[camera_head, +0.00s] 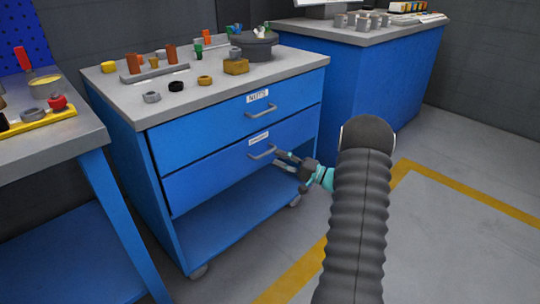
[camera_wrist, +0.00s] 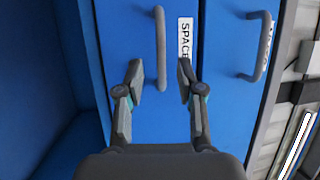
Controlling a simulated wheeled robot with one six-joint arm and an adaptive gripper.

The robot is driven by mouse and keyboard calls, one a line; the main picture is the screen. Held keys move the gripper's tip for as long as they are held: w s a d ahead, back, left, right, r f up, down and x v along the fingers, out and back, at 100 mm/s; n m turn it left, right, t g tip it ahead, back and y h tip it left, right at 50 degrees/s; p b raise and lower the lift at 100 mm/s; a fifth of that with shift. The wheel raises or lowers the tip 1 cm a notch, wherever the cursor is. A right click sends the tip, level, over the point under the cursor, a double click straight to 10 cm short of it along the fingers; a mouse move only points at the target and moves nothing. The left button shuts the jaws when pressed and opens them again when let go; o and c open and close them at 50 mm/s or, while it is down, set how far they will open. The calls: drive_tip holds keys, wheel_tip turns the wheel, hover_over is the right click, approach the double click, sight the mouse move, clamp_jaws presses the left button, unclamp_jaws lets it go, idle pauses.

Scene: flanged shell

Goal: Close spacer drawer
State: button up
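The spacer drawer (camera_head: 215,178) is the lower blue drawer of the cabinet, and its front looks nearly flush with the upper drawer; I cannot tell whether a small gap remains. Its label, partly readable as "SPACE", and its front (camera_wrist: 165,110) show in the wrist view. Its grey bar handle (camera_head: 262,152) also shows there (camera_wrist: 160,45), upright in the picture. My gripper (camera_head: 283,163) is at the right end of the handle in the head view. In the wrist view my gripper (camera_wrist: 160,70) is open, its fingertips on either side of the handle's near end, with nothing clamped.
The upper drawer (camera_head: 230,125) has its own handle and label. The cabinet top (camera_head: 205,85) holds rings, cylinders and a round dark container. Below the drawers is an open shelf (camera_head: 235,215). A workbench (camera_head: 50,140) stands left, another blue cabinet (camera_head: 375,80) right. The floor in front is clear.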

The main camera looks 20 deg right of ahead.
drive_tip(key=v, duration=0.6)
idle(0.5)
drive_tip(key=s+a+f+m+g, duration=0.3)
drive_tip(key=s+a+f+g, duration=0.2)
drive_tip(key=f, duration=0.3)
drive_tip(key=s+a+r+n+g+h, duration=0.1)
drive_tip(key=s+a+r+g+h, duration=0.15)
drive_tip(key=s+a+g, duration=0.55)
drive_tip(key=s+a+r+n+t+h, duration=0.2)
drive_tip(key=s+a+r+n+h, duration=0.3)
drive_tip(key=s+r, duration=0.5)
drive_tip(key=s+a+r+n+t+h, duration=0.2)
drive_tip(key=s+a+r+n+h, duration=0.3)
drive_tip(key=s+r, duration=0.5)
drive_tip(key=shift+a+r+n+h+p, duration=0.35)
drive_tip(key=shift+a+r+h, duration=0.2)
drive_tip(key=shift+a, duration=0.65)
